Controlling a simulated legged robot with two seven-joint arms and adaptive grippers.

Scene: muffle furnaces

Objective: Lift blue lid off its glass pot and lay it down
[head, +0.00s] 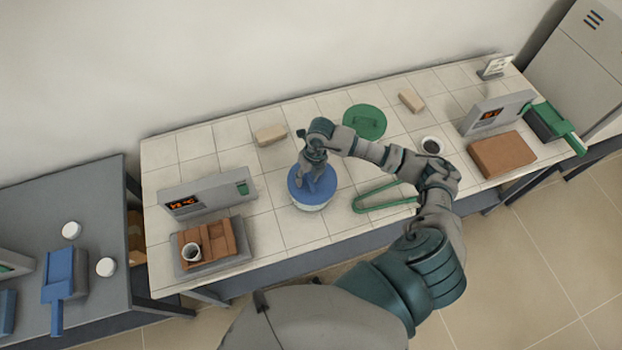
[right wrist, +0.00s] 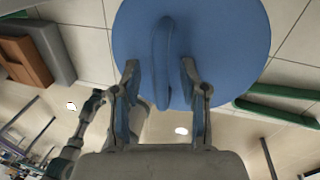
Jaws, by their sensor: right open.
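The blue lid (head: 323,190) sits on its glass pot (head: 309,207) near the middle of the tiled bench. Only a pale rim of the pot shows below the lid. The lid also fills the top of the right wrist view (right wrist: 225,35), with its upright blue handle (right wrist: 162,60) in the middle. My right gripper (head: 308,182) is over the lid. In the right wrist view its open fingers (right wrist: 162,75) are on either side of the handle, with gaps on both sides. My left gripper does not show in the head view.
Green tongs (head: 372,207) lie right of the pot, and a round green lid (head: 366,121) lies behind. A furnace front (head: 208,193) and brown brick (head: 222,232) stand left. A dark-filled cup (head: 432,146) stands right. Bare tiles (head: 262,205) lie left of the pot.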

